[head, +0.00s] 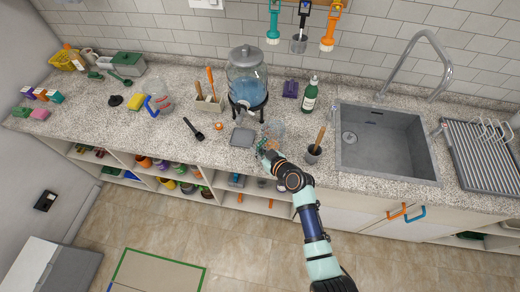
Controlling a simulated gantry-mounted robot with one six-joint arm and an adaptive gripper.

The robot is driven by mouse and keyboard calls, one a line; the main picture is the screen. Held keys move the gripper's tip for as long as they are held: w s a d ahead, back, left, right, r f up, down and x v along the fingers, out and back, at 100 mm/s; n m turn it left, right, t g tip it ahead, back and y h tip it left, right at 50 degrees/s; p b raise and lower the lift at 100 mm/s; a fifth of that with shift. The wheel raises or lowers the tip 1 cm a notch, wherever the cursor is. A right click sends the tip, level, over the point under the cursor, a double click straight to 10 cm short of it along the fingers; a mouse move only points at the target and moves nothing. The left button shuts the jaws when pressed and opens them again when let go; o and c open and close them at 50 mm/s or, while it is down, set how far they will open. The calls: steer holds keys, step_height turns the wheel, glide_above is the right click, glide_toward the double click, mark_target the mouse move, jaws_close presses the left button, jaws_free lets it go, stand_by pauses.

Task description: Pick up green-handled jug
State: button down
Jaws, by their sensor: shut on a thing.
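The green-handled jug (275,128) is a small clear vessel on the speckled worktop, near its front edge and to the right of the water dispenser. My gripper (265,149) reaches it from the front and is shut on it at the green handle side. The fingers and most of the handle are small and partly hidden by my wrist. I cannot tell whether the jug's base touches the worktop.
A water dispenser (246,78) stands behind the jug, with a grey square (242,137) to its left. A green bottle (309,96) stands behind. A blue-handled jug (162,93) is farther left.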

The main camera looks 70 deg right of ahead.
step_height(320, 180, up, 19)
steer(key=p, duration=0.2)
steer(key=shift+r+p, duration=0.2)
steer(key=shift+p, duration=0.15)
stand_by(0.3)
steer(key=shift+r, duration=0.1)
stand_by(0.4)
